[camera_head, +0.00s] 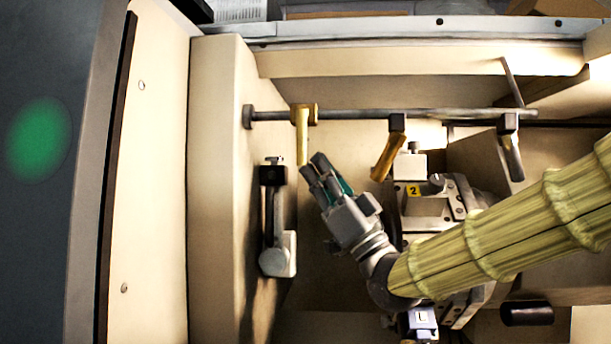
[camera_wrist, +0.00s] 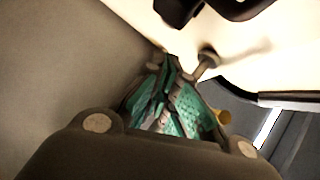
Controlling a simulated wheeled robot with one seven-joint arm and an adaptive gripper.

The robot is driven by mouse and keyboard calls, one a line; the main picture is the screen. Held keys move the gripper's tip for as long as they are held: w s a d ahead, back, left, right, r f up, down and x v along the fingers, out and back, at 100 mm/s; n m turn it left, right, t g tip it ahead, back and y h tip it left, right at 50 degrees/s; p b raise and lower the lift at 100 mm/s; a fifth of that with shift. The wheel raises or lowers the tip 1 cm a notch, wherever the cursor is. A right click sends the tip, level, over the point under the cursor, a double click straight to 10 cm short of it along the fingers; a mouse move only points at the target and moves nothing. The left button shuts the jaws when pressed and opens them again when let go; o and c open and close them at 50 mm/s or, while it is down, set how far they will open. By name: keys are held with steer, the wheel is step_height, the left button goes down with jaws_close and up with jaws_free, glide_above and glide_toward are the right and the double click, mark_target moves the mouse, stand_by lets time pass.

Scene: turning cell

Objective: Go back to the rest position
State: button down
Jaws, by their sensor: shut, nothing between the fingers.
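My gripper (camera_head: 318,163) is inside the machine's work area, at the end of my arm with its ribbed yellow-green cover. It is shut and empty. Its fingertips point up and left in the head view, close to the lower end of a yellow lever (camera_head: 302,136) that hangs on a horizontal rod. I cannot tell whether they touch. The wrist view shows the gripper's teal finger pads (camera_wrist: 170,108) drawn together, with nothing held between them.
The rod (camera_head: 360,114) also bears a second yellow lever (camera_head: 387,158) and a dark lever (camera_head: 513,155). A grey-and-black fixture (camera_head: 276,220) is on the left wall. A turret with a yellow "2" tag (camera_head: 413,190) lies beside my wrist. A cream wall (camera_head: 215,200) bounds the left.

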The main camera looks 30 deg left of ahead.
steer(key=shift+w+d+f+b, duration=0.1)
steer(key=shift+d+f+b, duration=0.55)
steer(key=shift+d, duration=0.3)
steer(key=shift+d+f+b, duration=0.55)
steer(key=shift+d+f, duration=0.05)
steer(key=shift+d, duration=0.3)
